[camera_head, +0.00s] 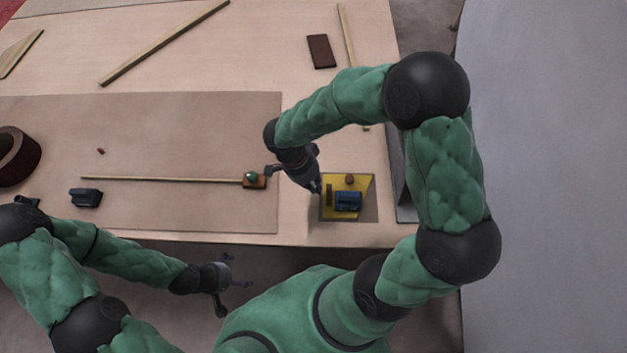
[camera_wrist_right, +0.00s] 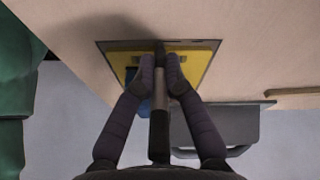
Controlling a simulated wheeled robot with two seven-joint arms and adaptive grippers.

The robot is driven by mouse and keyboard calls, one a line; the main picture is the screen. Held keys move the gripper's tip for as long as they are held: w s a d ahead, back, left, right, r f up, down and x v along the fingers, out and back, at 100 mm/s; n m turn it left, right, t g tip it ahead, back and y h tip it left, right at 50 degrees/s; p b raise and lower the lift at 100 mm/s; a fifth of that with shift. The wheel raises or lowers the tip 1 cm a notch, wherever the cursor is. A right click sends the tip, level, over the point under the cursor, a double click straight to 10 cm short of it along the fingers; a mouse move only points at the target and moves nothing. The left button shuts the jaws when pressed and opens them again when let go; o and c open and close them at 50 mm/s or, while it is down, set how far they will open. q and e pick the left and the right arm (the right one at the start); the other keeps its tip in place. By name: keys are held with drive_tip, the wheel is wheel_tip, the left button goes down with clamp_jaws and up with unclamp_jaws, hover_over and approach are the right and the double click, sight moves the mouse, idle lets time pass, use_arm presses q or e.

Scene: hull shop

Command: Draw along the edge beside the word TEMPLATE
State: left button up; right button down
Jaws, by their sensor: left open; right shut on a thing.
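A yellow template (camera_head: 367,184) lies on a grey plate (camera_head: 368,213) near the table's front edge. A blue block (camera_head: 348,201) and a small brown knob (camera_head: 350,180) sit on it. A dark strip shows along its left side; I cannot read any word there. My right gripper (camera_head: 317,187) is at the template's left edge. In the right wrist view, its fingers (camera_wrist_right: 162,65) are shut on a slim dark marking tool (camera_wrist_right: 160,100), over the yellow template (camera_wrist_right: 203,60). Whether the tip touches is hidden. My left gripper (camera_head: 226,285) is open and empty, off the table's front edge.
Wooden strips (camera_head: 165,42) and a dark block (camera_head: 321,51) lie behind. A grey tray (camera_wrist_right: 220,125) is beside the template.

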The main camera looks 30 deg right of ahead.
drive_tip(key=shift+s+a, duration=0.15)
drive_tip(key=shift+s, duration=0.15)
drive_tip(key=shift+s+a+b, duration=0.35)
drive_tip(key=shift+s, duration=0.2)
drive_tip(key=shift+s+a, duration=0.1)
drive_tip(key=shift+s+a, duration=0.3)
drive_tip(key=shift+s, duration=0.2)
drive_tip(key=shift+s+a, duration=0.1)
drive_tip(key=shift+s, duration=0.05)
drive_tip(key=shift+s+a+b, duration=0.25)
drive_tip(key=shift+s+b, duration=0.15)
drive_tip(key=shift+s, duration=0.05)
drive_tip(key=shift+s+a, duration=0.1)
drive_tip(key=shift+s, duration=0.1)
drive_tip(key=shift+s+a, duration=0.2)
drive_tip(key=shift+s, duration=0.1)
